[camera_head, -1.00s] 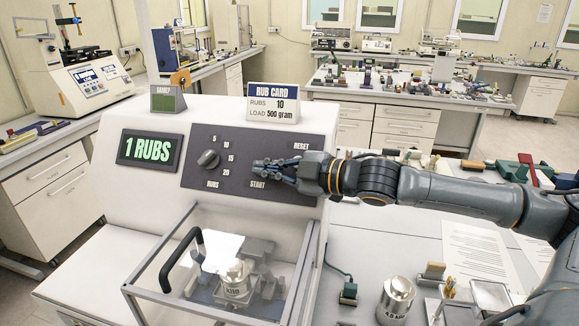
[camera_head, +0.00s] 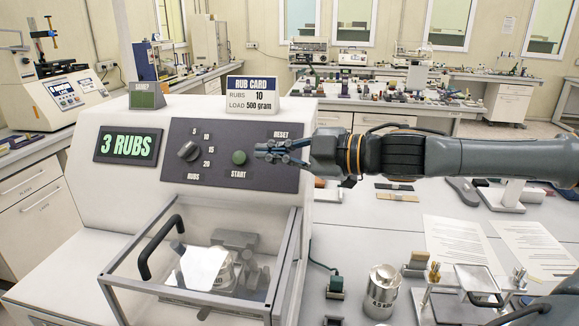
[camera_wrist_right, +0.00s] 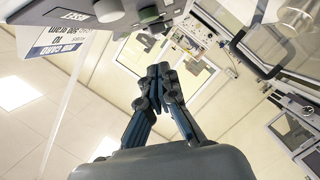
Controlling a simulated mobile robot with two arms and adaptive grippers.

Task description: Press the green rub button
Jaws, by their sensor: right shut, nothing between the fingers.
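The green button (camera_head: 239,157) sits above the word START on the dark panel (camera_head: 215,180) of the white machine. My right gripper (camera_head: 260,151) is shut and empty, its fingertips just right of the button in the head view. The button is in full view; whether the fingertips touch it I cannot tell. In the right wrist view the closed fingertips (camera_wrist_right: 158,72) appear apart from the panel at the top. The display (camera_head: 128,146) reads 3 RUBS. The rubs knob (camera_head: 189,151) is left of the button. My left gripper is not in view.
My right gripper partly covers the RESET area. Below the panel is a clear-lidded box with a black handle (camera_head: 146,262) and a weight inside. A rub card (camera_head: 253,94) stands on top. A metal weight (camera_head: 382,291) and papers (camera_head: 461,245) lie to the right.

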